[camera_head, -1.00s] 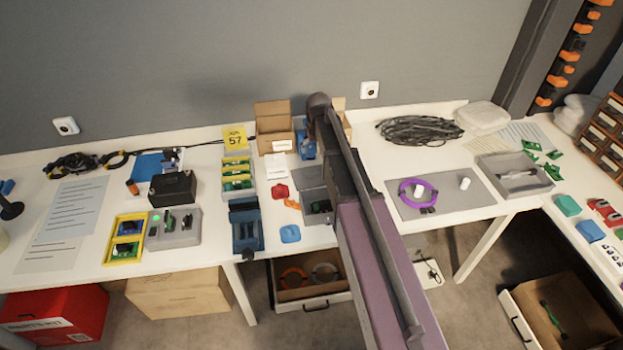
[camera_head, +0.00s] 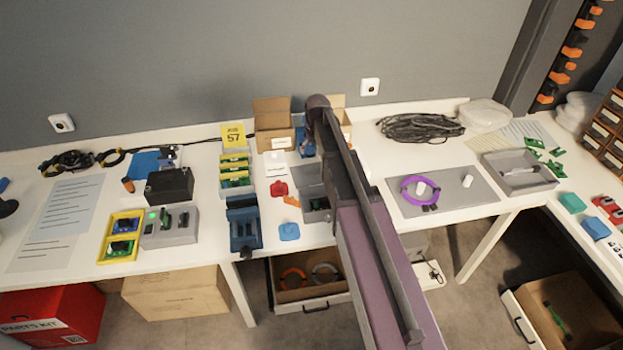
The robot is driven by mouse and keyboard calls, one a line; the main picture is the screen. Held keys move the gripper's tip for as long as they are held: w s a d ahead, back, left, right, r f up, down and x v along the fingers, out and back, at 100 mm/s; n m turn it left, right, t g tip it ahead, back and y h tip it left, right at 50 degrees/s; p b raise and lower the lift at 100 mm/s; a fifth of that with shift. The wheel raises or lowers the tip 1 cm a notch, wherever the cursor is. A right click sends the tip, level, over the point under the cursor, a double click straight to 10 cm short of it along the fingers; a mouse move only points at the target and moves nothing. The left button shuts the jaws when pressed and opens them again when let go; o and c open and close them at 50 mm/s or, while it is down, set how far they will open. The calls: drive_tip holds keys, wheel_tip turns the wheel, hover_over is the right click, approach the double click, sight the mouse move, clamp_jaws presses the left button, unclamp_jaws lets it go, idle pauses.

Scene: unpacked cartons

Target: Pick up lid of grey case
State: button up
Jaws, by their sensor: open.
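A small grey case (camera_head: 311,216) stands open near the front edge of the table, just left of my arm, with something dark and green inside. Its grey lid (camera_head: 308,174) is a flat panel at the case's back side. I cannot tell whether it is hinged to the case or lying behind it. My arm covers the right part of both. My arm runs from the lower right up to a rounded joint above the table's back. My gripper is not visible; the arm's links hide the area beneath them.
A red piece (camera_head: 279,188) and a blue piece (camera_head: 289,231) lie left of the case, near a blue vise-like holder (camera_head: 244,223). Cardboard boxes (camera_head: 273,125) stand behind. A grey mat (camera_head: 465,193) with a purple ring (camera_head: 405,188) lies right of my arm.

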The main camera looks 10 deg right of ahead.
sight(312, 169)
drive_tip(key=shift+w+f+b, duration=0.2)
drive_tip(key=shift+f+b, duration=1.05)
drive_tip(key=shift+f, duration=0.15)
drive_tip(key=shift+w+f+b, duration=0.2)
drive_tip(key=shift+f+b, duration=1)
drive_tip(key=shift+f, duration=0.15)
drive_tip(key=shift+w+a+f+b, duration=0.15)
drive_tip(key=shift+w+f+b, duration=0.05)
drive_tip(key=shift+f+b, duration=1.1)
drive_tip(key=shift+w+a+f+b, duration=0.1)
drive_tip(key=shift+w+f+b, duration=0.05)
drive_tip(key=shift+f+b, duration=1.1)
drive_tip(key=c, duration=1)
